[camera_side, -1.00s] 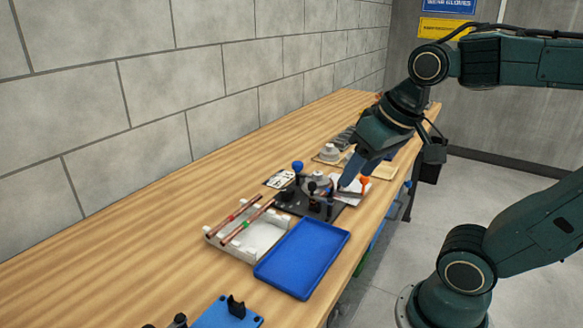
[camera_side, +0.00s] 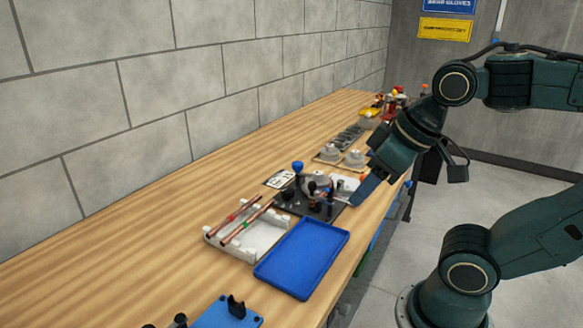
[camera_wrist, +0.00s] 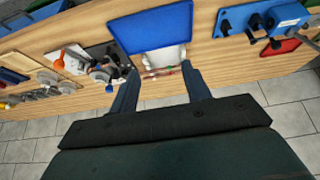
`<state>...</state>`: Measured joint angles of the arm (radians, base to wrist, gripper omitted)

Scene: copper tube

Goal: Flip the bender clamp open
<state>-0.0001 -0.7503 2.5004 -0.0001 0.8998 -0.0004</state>
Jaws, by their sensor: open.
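The bender (camera_side: 312,192) stands on a dark base plate (camera_side: 291,206) in the middle of the bench, with a grey round former and several black posts. A blue knob (camera_side: 298,166) stands up at its back left. The clamp's exact position is too small to tell. My gripper (camera_side: 358,194) is at the bench's right edge, to the right of the bender and apart from it. In the wrist view its two fingers (camera_wrist: 162,88) are spread wide with nothing between them. The bender also shows there at the left (camera_wrist: 104,72), beyond the left finger.
A white rack (camera_side: 262,242) holds copper tubes (camera_side: 247,221) left of the bender. A blue tray (camera_side: 303,258) lies in front of it. Grey round formers (camera_side: 331,152) stand behind. A blue fixture (camera_side: 226,312) is at the near end. Bare wood lies along the wall.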

